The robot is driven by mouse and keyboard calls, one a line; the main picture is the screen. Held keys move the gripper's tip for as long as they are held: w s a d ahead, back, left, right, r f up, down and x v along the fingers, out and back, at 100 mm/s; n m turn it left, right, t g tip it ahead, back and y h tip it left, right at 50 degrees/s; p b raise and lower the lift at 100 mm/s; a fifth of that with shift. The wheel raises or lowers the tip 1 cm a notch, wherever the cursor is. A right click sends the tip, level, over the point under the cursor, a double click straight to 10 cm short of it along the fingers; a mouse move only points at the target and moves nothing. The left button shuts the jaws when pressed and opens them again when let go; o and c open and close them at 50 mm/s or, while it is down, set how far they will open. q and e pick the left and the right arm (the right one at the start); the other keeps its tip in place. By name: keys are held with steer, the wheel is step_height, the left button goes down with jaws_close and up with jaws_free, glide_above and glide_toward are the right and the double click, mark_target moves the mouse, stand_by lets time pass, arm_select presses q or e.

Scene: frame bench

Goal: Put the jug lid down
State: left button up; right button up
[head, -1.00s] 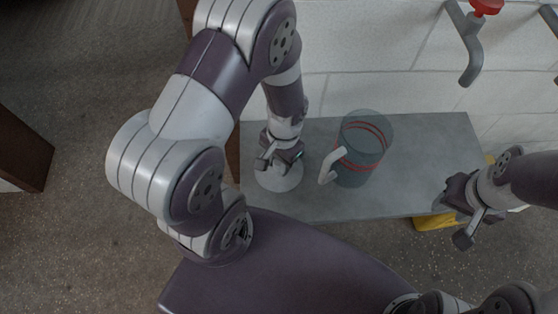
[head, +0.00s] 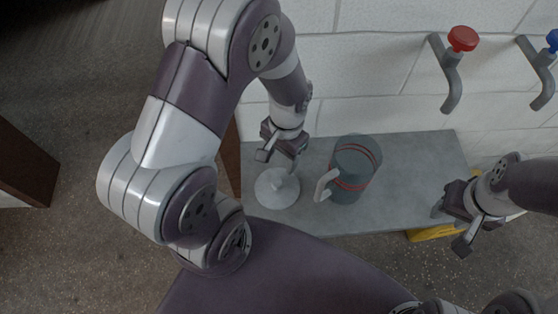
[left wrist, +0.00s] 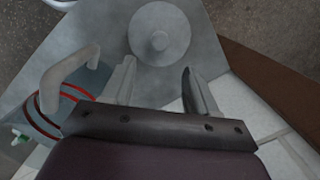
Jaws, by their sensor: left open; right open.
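The jug lid (head: 277,188) is a pale round disc with a knob, lying flat on the grey bench at its left end. It also shows in the left wrist view (left wrist: 160,36), beyond the fingertips. My left gripper (head: 281,156) is open and empty, apart from the lid, just above and behind it. Its two fingers (left wrist: 160,82) stand apart with nothing between them. The jug (head: 352,172), see-through grey with red bands and a pale handle, stands right of the lid with its top uncovered. My right gripper (head: 452,228) is open and empty near the bench's right end.
The grey bench (head: 410,170) stands against a white block wall. A red-topped tap (head: 462,40) and a blue-topped tap (head: 551,42) are on the wall at right. Something yellow (head: 432,234) is below the bench's right end. Bench between jug and right gripper is clear.

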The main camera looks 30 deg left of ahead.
arm_select(q)
step_height(320, 180, up, 9)
steer(key=n+t, duration=0.2)
steer(key=shift+s+f+t, duration=0.2)
steer(key=shift+s+t, duration=0.15)
steer(key=shift+t, duration=0.05)
